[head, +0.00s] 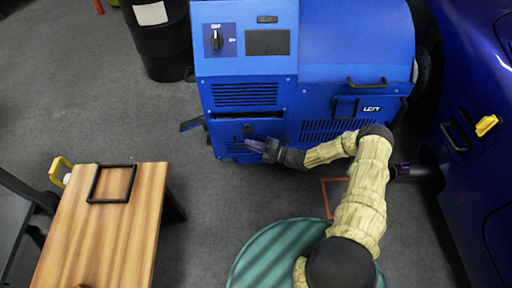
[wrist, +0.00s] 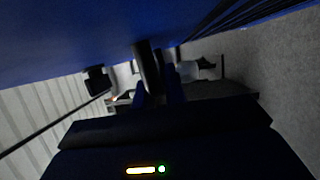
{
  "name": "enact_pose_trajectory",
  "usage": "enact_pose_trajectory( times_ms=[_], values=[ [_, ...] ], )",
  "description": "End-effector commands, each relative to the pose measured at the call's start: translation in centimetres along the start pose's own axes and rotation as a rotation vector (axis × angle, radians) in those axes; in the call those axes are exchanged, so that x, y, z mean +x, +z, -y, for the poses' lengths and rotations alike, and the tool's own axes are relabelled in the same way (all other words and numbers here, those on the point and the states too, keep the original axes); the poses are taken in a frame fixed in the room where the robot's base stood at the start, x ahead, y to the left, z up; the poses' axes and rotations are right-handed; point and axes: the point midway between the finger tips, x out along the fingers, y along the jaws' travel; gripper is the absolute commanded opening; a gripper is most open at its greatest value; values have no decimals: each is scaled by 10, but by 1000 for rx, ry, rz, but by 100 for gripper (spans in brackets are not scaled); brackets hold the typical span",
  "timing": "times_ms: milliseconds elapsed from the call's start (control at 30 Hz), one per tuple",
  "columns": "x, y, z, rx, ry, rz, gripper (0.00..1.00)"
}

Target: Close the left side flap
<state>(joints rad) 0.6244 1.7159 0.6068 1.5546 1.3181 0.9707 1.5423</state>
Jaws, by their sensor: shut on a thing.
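The blue dynamometer housing (head: 330,40) stands at the top centre of the head view. Its right-hand face carries the word LEFT (head: 371,109), beside a black square frame (head: 346,107) and above a slotted vent. I cannot tell clearly which panel is the left side flap or how far it stands open. My gripper (head: 256,146) is at the lower front panel (head: 226,132), just below a small black latch. In the wrist view my gripper (wrist: 158,95) is shut on a dark upright bar (wrist: 147,66) next to a blue surface. The grip point is partly hidden in the head view.
A wooden table (head: 110,225) with a black frame (head: 111,183) stands at lower left. A black drum (head: 162,38) is behind it. A blue vehicle body (head: 470,100) is close on the right. A green round thing (head: 262,252) is near my arm. Grey floor is free between table and housing.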

Motion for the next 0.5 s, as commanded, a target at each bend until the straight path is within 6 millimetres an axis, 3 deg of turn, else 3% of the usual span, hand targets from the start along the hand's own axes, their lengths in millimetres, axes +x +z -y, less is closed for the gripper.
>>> enact_pose_trajectory(
  times_ms=[367,400,500],
  values=[
    [0,2,-1,-2,2,2,0],
    [0,2,-1,-2,2,2,20],
    [0,1,0,-2,1,2,34]
  ],
)
